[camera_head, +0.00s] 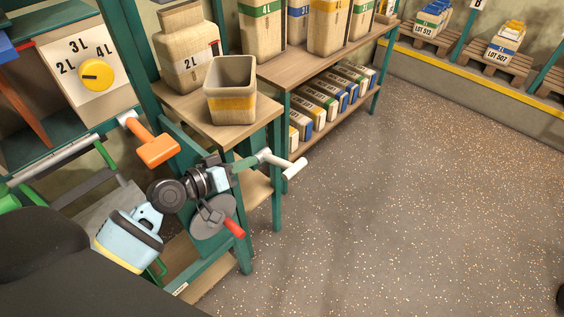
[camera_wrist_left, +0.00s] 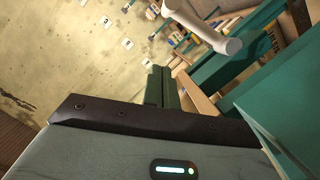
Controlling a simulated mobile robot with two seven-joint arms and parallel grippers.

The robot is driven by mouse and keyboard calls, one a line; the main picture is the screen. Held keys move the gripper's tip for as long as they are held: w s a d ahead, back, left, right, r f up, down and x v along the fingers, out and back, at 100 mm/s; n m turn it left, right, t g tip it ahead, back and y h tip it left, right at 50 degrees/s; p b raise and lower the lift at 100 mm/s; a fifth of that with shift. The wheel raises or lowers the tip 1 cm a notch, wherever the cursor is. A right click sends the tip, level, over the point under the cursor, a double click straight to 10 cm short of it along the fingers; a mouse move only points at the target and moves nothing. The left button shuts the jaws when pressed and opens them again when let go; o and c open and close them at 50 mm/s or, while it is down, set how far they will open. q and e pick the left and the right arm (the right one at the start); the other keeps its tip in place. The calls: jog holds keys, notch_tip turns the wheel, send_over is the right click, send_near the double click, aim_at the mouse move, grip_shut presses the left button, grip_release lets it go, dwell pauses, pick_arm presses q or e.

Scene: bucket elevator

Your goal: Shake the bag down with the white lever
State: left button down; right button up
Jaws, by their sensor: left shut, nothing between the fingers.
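The white lever (camera_head: 284,164) sticks out to the right from the teal frame below the wooden top. It also shows in the wrist view (camera_wrist_left: 205,30), above and right of the fingers. My left gripper (camera_head: 250,164) is shut and empty, its green fingers close to the lever's inner shank; I cannot tell whether they touch it. In the wrist view the fingers (camera_wrist_left: 160,82) point toward the upper part of the picture. An open-topped tan bag (camera_head: 230,82) with a yellow lower band stands upright on the wooden top. My right gripper is out of view.
An orange lever (camera_head: 155,148) is left of my arm, and a grey disc crank with a red handle (camera_head: 234,228) is below it. A 2L container (camera_head: 186,55) stands behind the bag. A yellow dial (camera_head: 97,74) is at upper left. The speckled floor (camera_head: 410,210) at right is clear.

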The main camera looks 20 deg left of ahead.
pick_arm(q)
jog(key=shift+w, duration=0.15)
send_over(284, 165)
jog(key=s+a, duration=0.2)
jog(key=f, duration=0.2)
jog(key=shift+d+f, duration=0.65)
jog(key=shift+f, duration=0.25)
jog(key=shift+d+f, duration=0.65)
jog(key=shift+f, duration=0.2)
